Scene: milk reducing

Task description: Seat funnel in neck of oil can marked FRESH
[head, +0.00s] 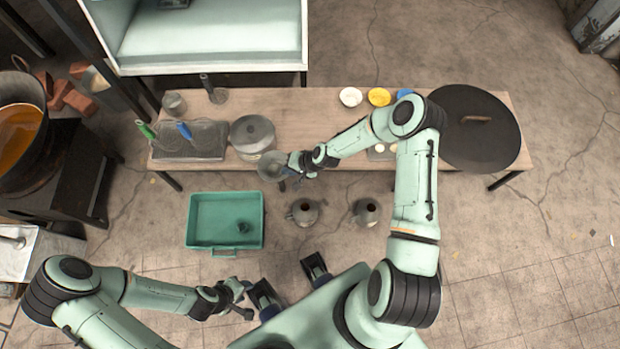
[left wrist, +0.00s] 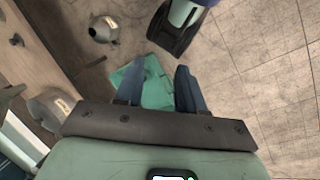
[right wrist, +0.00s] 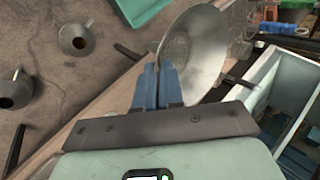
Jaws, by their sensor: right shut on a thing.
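A grey metal funnel (head: 271,168) is in my right gripper (head: 293,168), held near the table's front edge beside a lidded pot. In the right wrist view the right gripper's fingers are close together at the edge of the wide funnel cone (right wrist: 205,45). Two grey oil cans stand on the floor in front of the table, a left can (head: 303,212) and a right can (head: 366,212). Both are apart from the funnel. I cannot read a FRESH mark on either. My left gripper (head: 248,298) is open and empty, low in the head view; its fingers (left wrist: 163,88) are spread.
A green tray (head: 225,194) with a small dark item lies left of the cans. An orange-filled vat (head: 20,135) stands far left.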

